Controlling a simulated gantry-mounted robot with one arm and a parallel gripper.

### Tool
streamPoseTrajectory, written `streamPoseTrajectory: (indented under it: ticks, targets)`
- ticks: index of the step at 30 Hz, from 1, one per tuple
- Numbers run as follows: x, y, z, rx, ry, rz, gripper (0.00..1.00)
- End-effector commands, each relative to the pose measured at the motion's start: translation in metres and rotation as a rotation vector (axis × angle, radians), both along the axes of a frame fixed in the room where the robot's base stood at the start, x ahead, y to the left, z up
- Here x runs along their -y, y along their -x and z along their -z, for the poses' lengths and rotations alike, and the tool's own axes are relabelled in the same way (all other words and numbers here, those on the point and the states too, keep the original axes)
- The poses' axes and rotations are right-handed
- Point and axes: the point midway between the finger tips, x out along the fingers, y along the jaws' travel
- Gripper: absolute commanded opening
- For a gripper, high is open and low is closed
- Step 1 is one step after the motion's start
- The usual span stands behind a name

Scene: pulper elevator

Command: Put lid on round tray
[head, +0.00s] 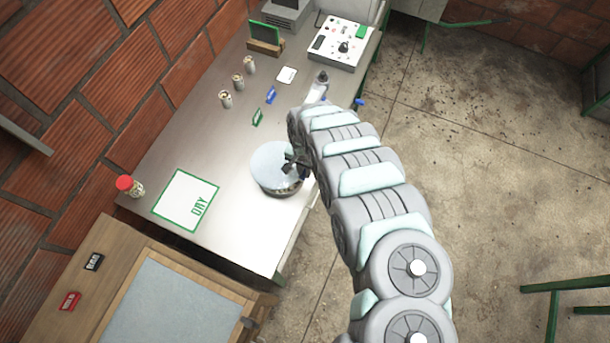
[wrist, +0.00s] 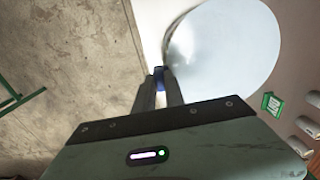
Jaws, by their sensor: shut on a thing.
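The lid (head: 275,158) is a pale, smooth disc near the table's right edge. The round tray (head: 270,188) is directly under it, and its grey side and part of its rim show along the front. The lid covers most of the tray; I cannot tell whether it rests fully on the rim. My gripper (head: 292,163) is at the lid's right edge, shut on it. In the wrist view the lid (wrist: 225,45) fills the upper right, and my gripper (wrist: 160,80) has its fingertips around a small blue piece at the lid's edge.
A white sheet marked DRY (head: 186,200) and a red-capped jar (head: 130,187) are to the left. Several small cans (head: 238,82), a green tag (head: 258,117) and a blue tag (head: 270,95) stand behind. A bottle (head: 318,87) and a control box (head: 343,42) are farther back.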

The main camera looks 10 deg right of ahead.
Motion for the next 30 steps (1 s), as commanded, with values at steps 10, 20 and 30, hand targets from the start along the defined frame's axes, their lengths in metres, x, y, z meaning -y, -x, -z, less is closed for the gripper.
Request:
streamPoseTrajectory:
  ticks: [10,20,30]
  targets:
    - [-0.002,0.000,0.027,0.001,-0.004,0.001,0.00]
    - [0.001,0.001,0.044,-0.002,0.002,0.001,0.00]
    - [0.001,0.001,0.047,-0.001,0.002,0.001,0.17]
